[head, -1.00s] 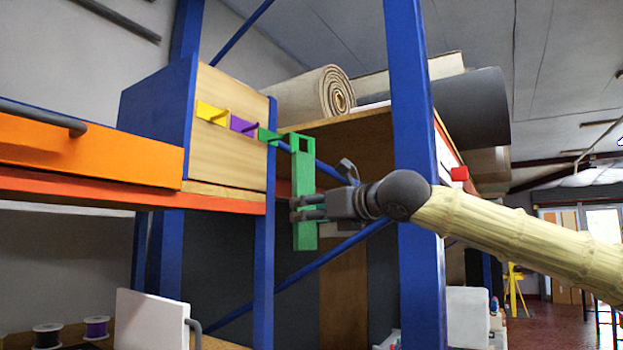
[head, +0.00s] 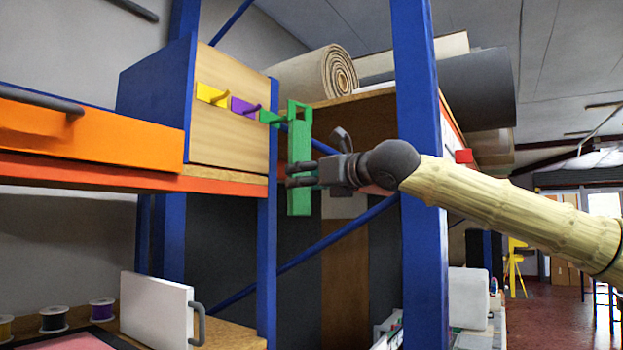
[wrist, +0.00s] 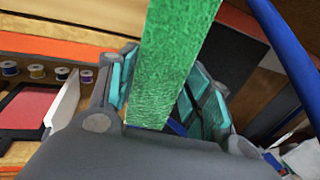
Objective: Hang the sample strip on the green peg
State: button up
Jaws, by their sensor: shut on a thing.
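The green sample strip (head: 300,150) hangs upright in the head view, with a cut-out near its top end. My gripper (head: 302,174) is shut on the strip below its middle. The wrist view also shows the strip (wrist: 172,60) between the teal finger pads of my gripper (wrist: 172,95). The green peg (head: 270,118) sticks out from the wooden panel, at the right end of the peg row.
A yellow peg (head: 212,95) and a purple peg (head: 245,107) are left of the green one on the wooden panel (head: 225,150). A blue upright (head: 420,200) stands behind my wrist. An orange drawer front (head: 90,135) is at the left. Spools (head: 54,318) sit below.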

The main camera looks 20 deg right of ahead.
jog(key=shift+w+a+f+b, duration=0.25)
jog(key=shift+w+a, duration=0.45)
jog(key=shift+w, duration=0.2)
jog(key=shift+w+a+f+b, duration=0.2)
jog(key=shift+w+a, duration=0.55)
jog(key=shift+w, duration=0.2)
jog(key=shift+w+a+f+b, duration=0.25)
jog(key=shift+w+a, duration=0.45)
jog(key=shift+w, duration=0.2)
jog(key=o, duration=1.1)
jog(key=v, duration=1.2)
